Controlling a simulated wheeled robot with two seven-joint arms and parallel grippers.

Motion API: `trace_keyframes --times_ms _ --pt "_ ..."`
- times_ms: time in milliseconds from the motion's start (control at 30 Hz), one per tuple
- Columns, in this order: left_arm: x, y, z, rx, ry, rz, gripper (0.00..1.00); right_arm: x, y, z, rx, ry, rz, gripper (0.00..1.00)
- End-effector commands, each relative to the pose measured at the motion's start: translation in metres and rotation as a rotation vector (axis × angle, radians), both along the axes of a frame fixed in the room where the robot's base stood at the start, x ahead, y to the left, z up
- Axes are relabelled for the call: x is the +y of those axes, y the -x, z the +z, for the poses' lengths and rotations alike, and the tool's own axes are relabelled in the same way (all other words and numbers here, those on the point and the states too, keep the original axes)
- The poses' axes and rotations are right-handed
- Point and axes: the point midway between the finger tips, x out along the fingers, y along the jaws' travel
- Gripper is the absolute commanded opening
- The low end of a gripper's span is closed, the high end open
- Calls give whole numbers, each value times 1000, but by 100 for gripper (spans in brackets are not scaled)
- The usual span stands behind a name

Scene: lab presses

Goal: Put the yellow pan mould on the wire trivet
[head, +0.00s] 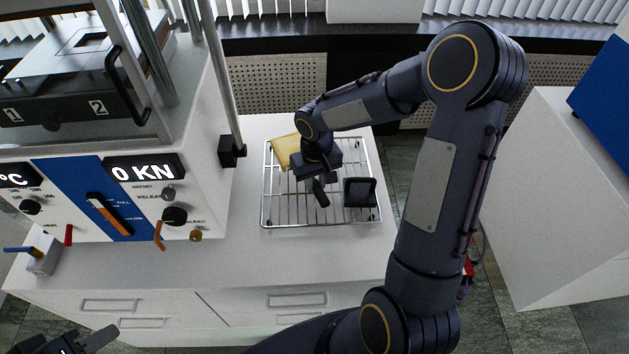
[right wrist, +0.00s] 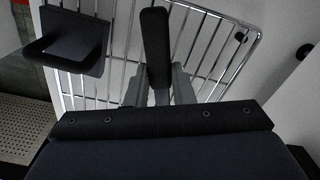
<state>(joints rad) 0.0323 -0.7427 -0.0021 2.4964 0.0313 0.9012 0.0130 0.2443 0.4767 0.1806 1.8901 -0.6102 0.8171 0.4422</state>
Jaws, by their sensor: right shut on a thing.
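The yellow pan mould (head: 286,150) shows in the head view at the back left corner of the wire trivet (head: 291,219), partly hidden by my right gripper. My right gripper (head: 318,180) is over the trivet, shut on the mould's black handle, which sticks out toward the front. In the right wrist view the handle (right wrist: 155,45) stands between the fingers (right wrist: 158,88), with the trivet bars (right wrist: 205,45) behind it. The mould's body is hidden there. I cannot tell whether the mould touches the bars. My left gripper (head: 88,345) is at the bottom left edge, partly cut off, away from the trivet.
A black square holder-like object (head: 360,192) sits on the trivet's right side, close beside the handle; it also shows in the right wrist view (right wrist: 72,42). A press (head: 150,180) with a control panel stands to the left. The white worktop (head: 300,260) before the trivet is clear.

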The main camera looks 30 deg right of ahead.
Motion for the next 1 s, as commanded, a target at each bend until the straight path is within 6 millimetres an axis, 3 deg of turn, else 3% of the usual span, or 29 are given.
trace_keyframes --times_ms 167,700,1000 --pt "0 0 -7 0 0 0 36 0 0 -2 -11 2 1 0" --pt "0 0 -50 0 0 0 36 0 0 -47 -9 1 0 0" --pt "0 0 -52 0 0 0 36 0 0 -50 -9 1 0 0"
